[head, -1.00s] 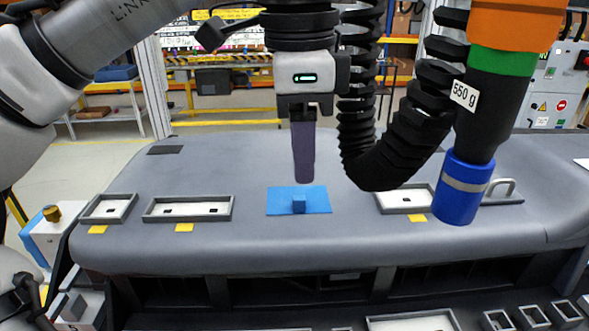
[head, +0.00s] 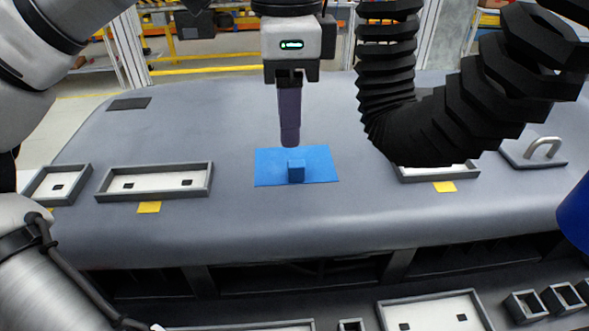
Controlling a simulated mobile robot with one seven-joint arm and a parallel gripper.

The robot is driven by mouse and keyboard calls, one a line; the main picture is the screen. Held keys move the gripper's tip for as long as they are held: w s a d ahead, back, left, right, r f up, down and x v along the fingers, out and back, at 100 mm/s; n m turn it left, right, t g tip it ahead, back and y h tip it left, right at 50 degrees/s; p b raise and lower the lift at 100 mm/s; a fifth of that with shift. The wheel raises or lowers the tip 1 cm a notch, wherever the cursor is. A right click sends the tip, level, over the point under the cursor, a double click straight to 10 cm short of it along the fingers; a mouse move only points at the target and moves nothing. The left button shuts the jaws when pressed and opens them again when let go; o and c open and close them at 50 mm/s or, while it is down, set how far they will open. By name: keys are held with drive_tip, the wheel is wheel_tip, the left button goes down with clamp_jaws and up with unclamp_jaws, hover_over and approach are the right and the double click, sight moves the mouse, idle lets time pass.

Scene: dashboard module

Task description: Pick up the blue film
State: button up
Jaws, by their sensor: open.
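The blue film (head: 322,166) lies flat on the grey dashboard, near the middle of the head view. A small blue block-like tab (head: 296,171) stands up from its surface. My gripper (head: 289,143) points down above the far part of the film, behind the tab in the picture. Its purple fingers overlap each other in this view, so the gap between them is hidden. The gripper is open and appears apart from the film, with nothing visible in it. The exact height of the fingertips over the film is hard to tell.
Framed recesses sit left (head: 155,194) and far left (head: 57,186) of the film. Another, right (head: 437,177), is partly behind my black hose. A metal handle (head: 545,148) stands farther right. Yellow tabs (head: 149,207) mark the recesses. The dashboard around the film is clear.

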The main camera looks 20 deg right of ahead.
sight(292, 164)
drive_tip(key=shift+s+d+f+p, duration=0.15)
drive_tip(key=shift+f+p, duration=0.1)
drive_tip(key=shift+f, duration=1.45)
drive_tip(key=shift+s+f+p, duration=0.1)
drive_tip(key=shift+f+p, duration=0.15)
drive_tip(key=shift+f, duration=1.4)
clamp_jaws()
